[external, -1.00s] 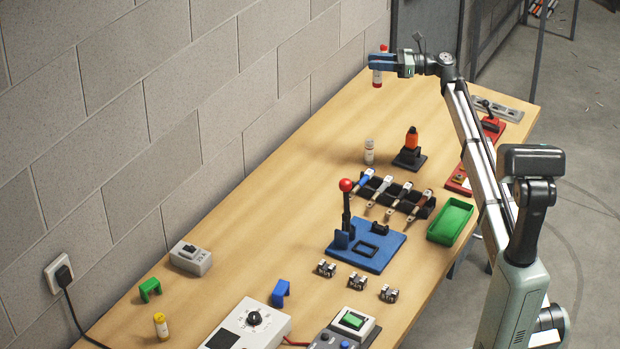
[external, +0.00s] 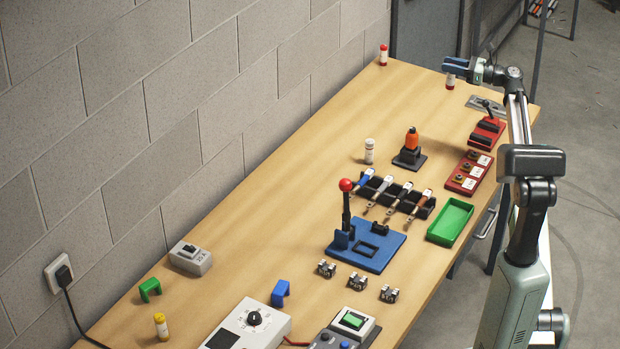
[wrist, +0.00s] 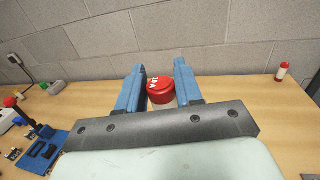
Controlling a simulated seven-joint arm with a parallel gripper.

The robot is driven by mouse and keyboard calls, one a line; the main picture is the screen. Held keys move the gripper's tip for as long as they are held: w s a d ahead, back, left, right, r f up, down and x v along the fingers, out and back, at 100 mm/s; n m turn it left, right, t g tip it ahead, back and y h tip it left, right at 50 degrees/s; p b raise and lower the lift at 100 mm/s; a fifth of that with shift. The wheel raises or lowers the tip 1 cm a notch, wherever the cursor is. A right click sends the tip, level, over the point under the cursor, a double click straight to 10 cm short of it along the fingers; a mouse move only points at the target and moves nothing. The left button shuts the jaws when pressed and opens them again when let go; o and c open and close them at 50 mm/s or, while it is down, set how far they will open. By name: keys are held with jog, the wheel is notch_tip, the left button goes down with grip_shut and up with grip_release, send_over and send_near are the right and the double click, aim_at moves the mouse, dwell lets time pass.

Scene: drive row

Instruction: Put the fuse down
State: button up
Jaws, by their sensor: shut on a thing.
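A red-capped fuse is held between the blue fingers of my gripper (external: 455,67) near the far right end of the table. In the wrist view its round red cap (wrist: 161,91) with white marking sits between the two fingers (wrist: 159,88). In the external view the fuse's lower part (external: 450,83) hangs below the fingers, looking upright; I cannot tell whether it touches the table. A second red-and-white fuse (external: 383,55) stands upright at the far left corner, apart from my gripper; it also shows in the wrist view (wrist: 282,72).
A grey metal plate (external: 487,104), a red switch (external: 487,133) and a red panel (external: 468,172) with several round parts lie along the right edge. A white-capped cylinder (external: 369,151) stands mid-table. The far part of the wooden table (external: 330,115) is mostly clear.

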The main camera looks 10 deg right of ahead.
notch_tip(320, 180, down, 24)
jog(key=shift+r, duration=0.15)
dwell(0.6)
jog(key=o, duration=1.1)
jog(key=v, duration=1.2)
